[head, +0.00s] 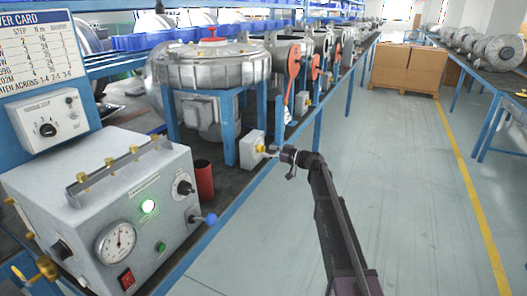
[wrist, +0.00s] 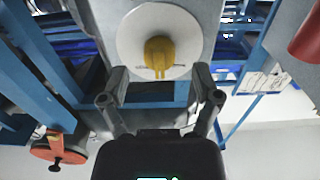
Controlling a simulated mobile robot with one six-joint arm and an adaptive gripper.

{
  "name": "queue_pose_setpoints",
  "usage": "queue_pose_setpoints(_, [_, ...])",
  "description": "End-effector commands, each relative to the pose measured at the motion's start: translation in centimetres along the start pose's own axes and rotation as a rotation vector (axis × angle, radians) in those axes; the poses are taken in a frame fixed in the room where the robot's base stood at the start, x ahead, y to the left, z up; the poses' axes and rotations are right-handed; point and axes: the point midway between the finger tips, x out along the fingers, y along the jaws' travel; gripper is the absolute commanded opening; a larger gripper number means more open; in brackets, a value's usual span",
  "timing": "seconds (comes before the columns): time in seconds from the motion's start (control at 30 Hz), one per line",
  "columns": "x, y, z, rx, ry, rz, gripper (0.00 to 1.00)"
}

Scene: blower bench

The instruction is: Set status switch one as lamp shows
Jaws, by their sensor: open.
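The green lamp (head: 148,206) glows on the front of the grey test box. A yellow rotary switch (wrist: 158,55) sits on a round white dial plate (wrist: 128,40) in the wrist view; its handle points down in that picture, and the dial marks are too small to read. In the head view the yellow switch (head: 261,149) is on a small grey box (head: 250,151) at the bench edge. My gripper (wrist: 160,82) is open, with its fingertips to either side of and just short of the handle. It shows from the side in the head view (head: 287,154).
A dark red cup (head: 204,180) stands between the test box (head: 95,215) and the switch box. The blower housing (head: 208,68) and blue posts stand behind. A red lever (head: 292,72) is to the right. The aisle floor (head: 400,190) is clear.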

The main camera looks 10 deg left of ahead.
Motion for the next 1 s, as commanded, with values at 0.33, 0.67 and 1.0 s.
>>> queue_pose_setpoints(0.33, [2.5,0.1,0.0,0.000,0.000,0.001,0.81])
queue_pose_setpoints(0.67, [2.6,0.0,0.0,0.000,0.000,0.001,0.78])
queue_pose_setpoints(1.0, [2.6,0.0,0.0,0.000,0.000,0.001,0.00])
